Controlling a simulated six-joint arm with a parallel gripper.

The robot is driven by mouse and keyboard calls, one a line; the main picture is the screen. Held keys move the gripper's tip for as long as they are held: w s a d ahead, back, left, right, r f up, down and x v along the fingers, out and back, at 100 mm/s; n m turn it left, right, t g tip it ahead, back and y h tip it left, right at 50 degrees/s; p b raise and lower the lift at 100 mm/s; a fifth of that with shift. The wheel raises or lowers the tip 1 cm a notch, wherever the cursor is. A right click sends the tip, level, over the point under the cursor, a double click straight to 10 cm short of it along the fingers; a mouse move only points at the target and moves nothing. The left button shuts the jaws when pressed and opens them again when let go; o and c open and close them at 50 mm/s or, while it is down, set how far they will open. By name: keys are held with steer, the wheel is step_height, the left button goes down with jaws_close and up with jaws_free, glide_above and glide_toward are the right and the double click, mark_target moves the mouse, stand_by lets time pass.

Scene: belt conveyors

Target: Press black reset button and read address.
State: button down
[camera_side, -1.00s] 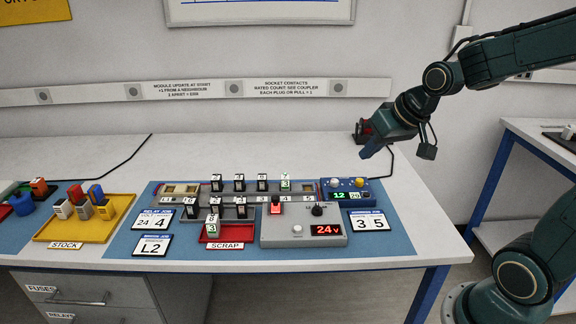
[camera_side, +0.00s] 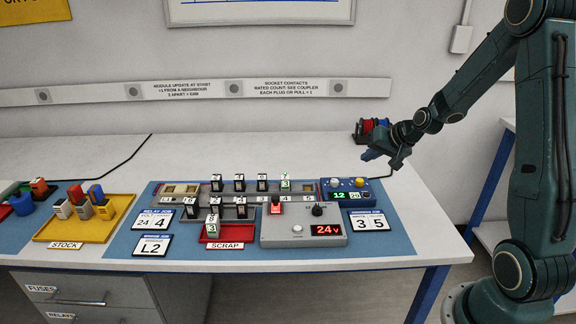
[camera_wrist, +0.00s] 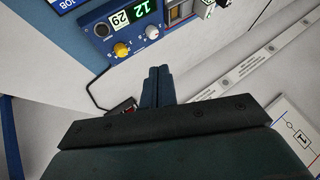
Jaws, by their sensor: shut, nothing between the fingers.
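In the wrist view my gripper (camera_wrist: 158,72) points toward the box's edge.
A grey supply unit (camera_side: 275,236) with a black knob (camera_side: 317,210), red switch and red 24 V display stands in front. A row of modules sits on the rail (camera_side: 325,188). A red scrap tray (camera_side: 246,233) and yellow stock tray (camera_side: 121,206) are leftward.

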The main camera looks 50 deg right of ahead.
steer(key=shift+m+h, duration=0.3)
steer(key=shift+m, duration=0.4)
steer(key=d+f, duration=0.1)
steer(key=d, duration=0.1)
steer(key=d+f, duration=0.2)
steer(key=shift+s, duration=0.1)
steer(key=shift+a+f, duration=0.1)
steer(key=shift+f, duration=4.3)
steer(key=shift+f, duration=0.8)
steer(key=shift+r, duration=0.8)
steer(key=shift+r, duration=0.1)
steer(key=shift+r, duration=2.4)
